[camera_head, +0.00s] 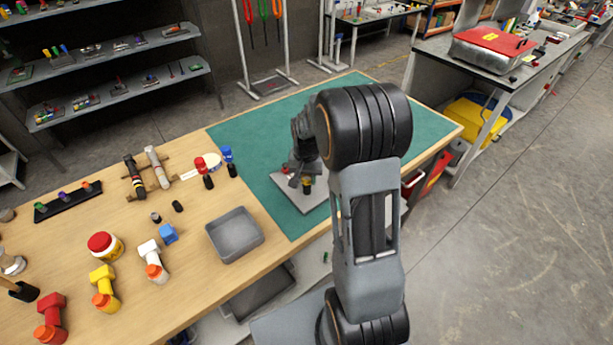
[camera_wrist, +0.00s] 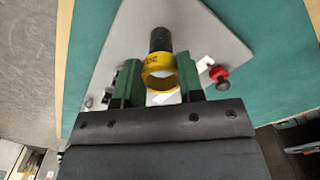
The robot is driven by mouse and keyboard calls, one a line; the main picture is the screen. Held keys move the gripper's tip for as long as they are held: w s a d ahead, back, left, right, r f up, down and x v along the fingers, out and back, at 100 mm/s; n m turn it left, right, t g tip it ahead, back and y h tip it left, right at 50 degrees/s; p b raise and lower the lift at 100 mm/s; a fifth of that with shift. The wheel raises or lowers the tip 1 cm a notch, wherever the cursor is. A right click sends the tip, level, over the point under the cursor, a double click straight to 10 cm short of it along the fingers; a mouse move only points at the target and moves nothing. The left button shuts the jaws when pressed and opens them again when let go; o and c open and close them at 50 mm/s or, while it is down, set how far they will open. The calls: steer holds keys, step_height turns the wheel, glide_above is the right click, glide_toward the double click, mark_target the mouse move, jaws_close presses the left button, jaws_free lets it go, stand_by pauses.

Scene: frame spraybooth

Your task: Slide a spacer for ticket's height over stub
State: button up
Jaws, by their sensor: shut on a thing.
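My gripper (camera_wrist: 159,80) is shut on a yellow ring-shaped spacer (camera_wrist: 158,67), held between two green fingers in the wrist view. The spacer has dark marks on its rim that are too small to read. The black stub (camera_wrist: 160,38) stands on a grey plate (camera_wrist: 215,35) just beyond the ring. The ring's opening appears empty, with a pale patch seen through it; the stub looks beside the ring, not inside. A white slip (camera_wrist: 205,63), perhaps the ticket, lies beside a red knob (camera_wrist: 219,73). In the head view my arm partly hides the plate (camera_head: 307,203) and the spacer (camera_head: 306,187).
The plate lies on a green mat (camera_head: 245,135) on a wooden bench. To its left are a grey tray (camera_head: 235,236), red and blue-capped items, a yellow jar with a red lid (camera_head: 105,245) and a black rack (camera_head: 68,201). Small metal parts (camera_wrist: 97,100) sit left of the fingers.

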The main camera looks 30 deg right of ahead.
mark_target(307, 184)
steer(key=shift+s, duration=0.1)
steer(key=shift+f+b, duration=1.25)
steer(key=shift+f, duration=0.35)
stand_by(0.4)
steer(key=o, duration=1)
step_height(307, 184, up, 14)
steer(key=s+a+n+t, duration=0.1)
steer(key=s+a+n, duration=0.1)
steer(key=s, duration=0.3)
steer(key=s+a+n+t, duration=0.1)
steer(key=s+a+n, duration=0.1)
steer(key=s+a, duration=0.2)
steer(key=s+a+n+t, duration=0.2)
steer(key=s+a, duration=0.1)
steer(key=s, duration=0.4)
steer(key=shift+a+r+n+b, duration=0.15)
steer(key=shift+r+n+b, duration=0.15)
steer(key=shift+n, duration=0.1)
